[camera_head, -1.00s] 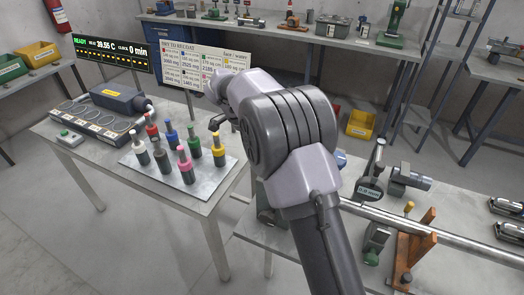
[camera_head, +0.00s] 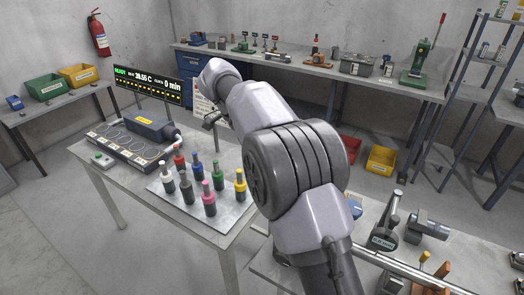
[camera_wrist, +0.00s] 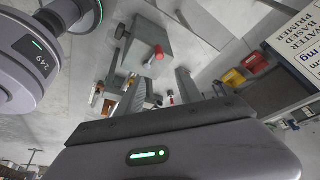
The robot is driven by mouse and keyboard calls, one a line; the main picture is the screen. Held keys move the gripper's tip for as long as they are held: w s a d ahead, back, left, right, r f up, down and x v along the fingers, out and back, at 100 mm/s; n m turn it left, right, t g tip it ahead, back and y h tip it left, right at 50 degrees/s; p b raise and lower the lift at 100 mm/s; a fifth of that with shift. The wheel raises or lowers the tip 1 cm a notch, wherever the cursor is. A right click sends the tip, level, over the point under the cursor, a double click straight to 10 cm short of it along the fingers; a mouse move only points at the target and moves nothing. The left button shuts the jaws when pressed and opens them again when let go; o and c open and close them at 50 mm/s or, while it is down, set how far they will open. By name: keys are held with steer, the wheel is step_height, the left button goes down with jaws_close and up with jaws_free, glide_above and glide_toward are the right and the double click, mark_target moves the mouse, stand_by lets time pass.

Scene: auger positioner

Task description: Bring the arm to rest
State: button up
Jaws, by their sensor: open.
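My arm (camera_head: 295,165) rises from the bottom of the head view, bends at a grey joint and reaches up and left. My gripper (camera_head: 212,118) is at its far end, above the back of the table with the coloured-cap bottles. It is small and partly covered by my own wrist there. In the wrist view my gripper (camera_wrist: 160,92) shows two grey fingers spread apart, with nothing held between them.
A pale tray (camera_head: 228,222) with several coloured-cap bottles stands on the left table, beside a device (camera_head: 125,143) and a display (camera_head: 147,84). A right bench (camera_head: 440,268) carries metal parts and a long rod. A back bench (camera_head: 390,82) holds tools. Floor shows at left.

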steer(key=shift+r, duration=0.1)
stand_by(0.3)
steer(key=s+d+r+n+t+y+b, duration=0.1)
steer(key=s+d+r+n+y+b, duration=0.2)
steer(key=s, duration=0.6)
steer(key=s+d+r+n+t+y+b, duration=0.15)
steer(key=s+n, duration=0.25)
steer(key=s, duration=0.5)
steer(key=s+f+n+t+y+b, duration=0.1)
steer(key=s+f+n, duration=0.1)
steer(key=s+f, duration=0.2)
steer(key=s+f+n+t+y+b, duration=0.1)
steer(key=s+f+n, duration=0.2)
steer(key=s, duration=0.8)
steer(key=shift+s+f+t, duration=0.2)
steer(key=shift+f+t, duration=0.15)
